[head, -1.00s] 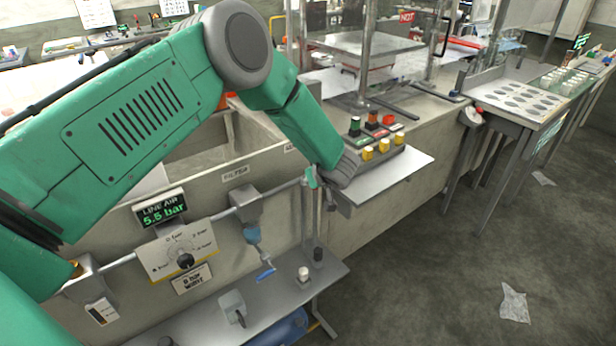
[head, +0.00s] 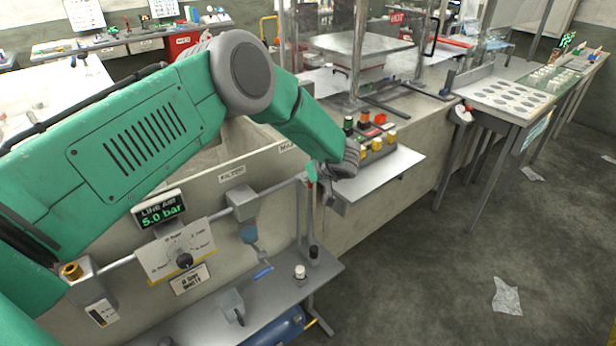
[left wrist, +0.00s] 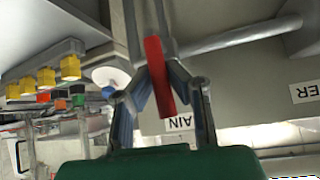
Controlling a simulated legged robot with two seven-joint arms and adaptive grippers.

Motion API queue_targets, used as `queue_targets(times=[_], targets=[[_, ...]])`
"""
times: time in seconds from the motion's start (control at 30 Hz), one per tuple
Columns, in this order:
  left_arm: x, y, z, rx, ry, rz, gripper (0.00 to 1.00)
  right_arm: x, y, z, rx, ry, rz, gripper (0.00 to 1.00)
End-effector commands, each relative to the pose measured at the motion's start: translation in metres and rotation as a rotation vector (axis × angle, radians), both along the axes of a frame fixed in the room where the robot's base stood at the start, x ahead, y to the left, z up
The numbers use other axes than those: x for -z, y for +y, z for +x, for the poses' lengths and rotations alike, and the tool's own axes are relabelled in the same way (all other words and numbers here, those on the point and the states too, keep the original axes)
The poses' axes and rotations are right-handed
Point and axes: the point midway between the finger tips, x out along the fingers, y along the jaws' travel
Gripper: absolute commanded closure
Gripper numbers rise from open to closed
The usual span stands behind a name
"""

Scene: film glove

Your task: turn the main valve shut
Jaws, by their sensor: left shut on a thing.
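The main valve's red lever (left wrist: 158,75) shows between my left gripper's fingers (left wrist: 161,82) in the left wrist view, tilted slightly from upright. The gripper is shut on it. A sign reading "AIN" (left wrist: 181,122) shows upside down below it, its first letter covered. In the head view my left gripper (head: 322,180) is at the right end of the pipe, mostly hidden by my wrist; only a bit of red shows there. The line air display (head: 160,209) reads 5.0 bar. My right gripper is in neither view.
A dial panel (head: 182,250) and a filter (head: 242,203) sit along the pipe, left of my gripper. A small shelf (head: 378,178) with coloured buttons is close on the right. A lower bench (head: 205,325) lies below.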

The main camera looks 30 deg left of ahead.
Motion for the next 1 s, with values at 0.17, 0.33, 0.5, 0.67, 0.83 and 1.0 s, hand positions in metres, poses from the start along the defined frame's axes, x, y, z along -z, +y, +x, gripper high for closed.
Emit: queue_targets(times=[0.17,0.33,0.5,0.67,0.83,1.0], targets=[[0.005,-0.009,-0.002,0.010,0.007,-0.015,1.00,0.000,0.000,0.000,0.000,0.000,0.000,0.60],[0.005,-0.009,-0.002,0.010,0.007,-0.015,1.00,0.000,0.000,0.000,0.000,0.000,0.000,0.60],[0.005,-0.009,-0.002,0.010,0.006,-0.014,0.66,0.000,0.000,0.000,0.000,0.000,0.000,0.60],[0.003,-0.005,-0.002,0.006,0.003,-0.010,0.66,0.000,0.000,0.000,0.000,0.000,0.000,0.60],[0.001,-0.002,-0.002,0.003,0.002,-0.009,0.66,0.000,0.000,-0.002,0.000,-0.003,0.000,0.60],[-0.012,-0.012,-0.008,0.004,0.001,-0.009,0.66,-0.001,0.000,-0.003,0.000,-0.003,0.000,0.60]])
